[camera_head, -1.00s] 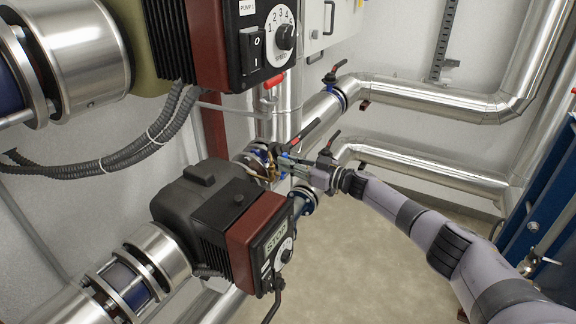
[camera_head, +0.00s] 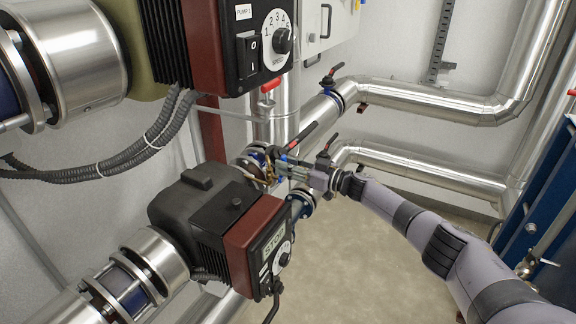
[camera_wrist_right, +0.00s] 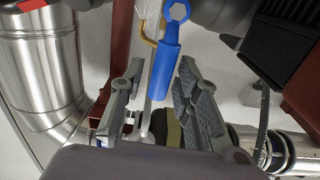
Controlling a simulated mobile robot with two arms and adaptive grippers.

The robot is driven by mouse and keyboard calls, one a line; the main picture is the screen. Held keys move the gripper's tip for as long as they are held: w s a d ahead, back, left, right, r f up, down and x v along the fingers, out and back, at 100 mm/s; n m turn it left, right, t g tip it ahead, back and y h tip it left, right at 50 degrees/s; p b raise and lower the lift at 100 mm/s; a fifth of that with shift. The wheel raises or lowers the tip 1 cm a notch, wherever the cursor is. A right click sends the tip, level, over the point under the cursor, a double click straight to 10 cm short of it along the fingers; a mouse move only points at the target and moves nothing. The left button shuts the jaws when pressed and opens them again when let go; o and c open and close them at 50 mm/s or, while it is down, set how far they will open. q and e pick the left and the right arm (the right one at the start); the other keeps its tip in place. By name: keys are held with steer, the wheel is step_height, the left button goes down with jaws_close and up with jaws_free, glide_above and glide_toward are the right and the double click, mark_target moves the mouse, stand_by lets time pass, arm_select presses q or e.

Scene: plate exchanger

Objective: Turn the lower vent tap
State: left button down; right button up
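The lower vent tap shows in the right wrist view as a blue lever handle (camera_wrist_right: 166,62) with a hexagonal hole at its end. A brass pipe (camera_wrist_right: 150,36) curves beside it. My right gripper (camera_wrist_right: 161,72) is open, with one finger on each side of the blue handle. Gaps show between the handle and both fingers. In the head view, my right gripper (camera_head: 282,166) is by the pipe fittings just right of the lower pump, and it largely hides the tap there. My left gripper is not in view.
The lower pump (camera_head: 205,215) with a red-edged STOP panel stands close left of the gripper. The upper pump (camera_head: 215,45) hangs above. A dark-red valve lever (camera_head: 300,135) lies just above the gripper. Silver pipes (camera_head: 425,160) run behind. The floor (camera_head: 350,250) below is clear.

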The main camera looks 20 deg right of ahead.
steer(key=shift+o, duration=0.6)
steer(key=shift+s, duration=0.1)
steer(key=v, duration=1.1)
steer(key=shift+s+d, duration=0.3)
steer(key=shift+f, duration=0.1)
